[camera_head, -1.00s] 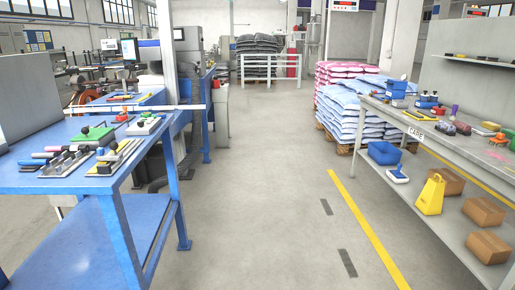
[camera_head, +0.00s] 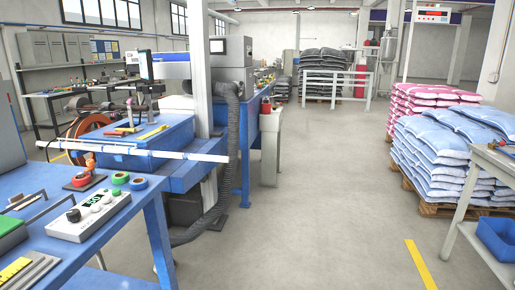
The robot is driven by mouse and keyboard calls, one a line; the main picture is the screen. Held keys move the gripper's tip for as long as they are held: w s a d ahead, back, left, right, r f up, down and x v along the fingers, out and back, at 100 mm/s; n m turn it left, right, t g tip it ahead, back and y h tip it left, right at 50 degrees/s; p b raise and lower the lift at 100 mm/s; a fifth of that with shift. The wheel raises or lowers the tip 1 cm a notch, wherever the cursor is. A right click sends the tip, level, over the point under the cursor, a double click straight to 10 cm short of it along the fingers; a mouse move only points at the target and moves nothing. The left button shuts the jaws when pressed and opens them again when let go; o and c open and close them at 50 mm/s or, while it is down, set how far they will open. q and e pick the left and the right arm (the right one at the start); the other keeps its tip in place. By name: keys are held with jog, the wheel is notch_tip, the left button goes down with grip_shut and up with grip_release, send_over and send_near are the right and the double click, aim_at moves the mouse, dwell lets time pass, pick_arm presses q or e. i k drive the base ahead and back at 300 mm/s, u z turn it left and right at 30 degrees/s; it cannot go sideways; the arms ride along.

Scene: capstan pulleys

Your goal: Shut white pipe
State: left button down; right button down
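A white pipe (camera_head: 130,152) runs level across the left part of the head view. Its left end is near the back of the blue bench and its right end is close to the grey corrugated hose (camera_head: 234,140). It passes in front of a blue machine table (camera_head: 170,135). I cannot tell what it is fixed to. Neither of my grippers is in view.
A blue workbench (camera_head: 135,215) with a white control box (camera_head: 90,215) and tools is close at the left. Blue sacks (camera_head: 440,150) on a pallet and a grey table (camera_head: 490,165) with a blue bin (camera_head: 497,238) stand at the right. The floor (camera_head: 310,210) between is clear.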

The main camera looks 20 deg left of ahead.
aim_at(104, 148)
jog(key=i, duration=1.95)
jog(key=u, duration=2.95)
jog(key=i, duration=0.6)
jog(key=z, duration=1.6)
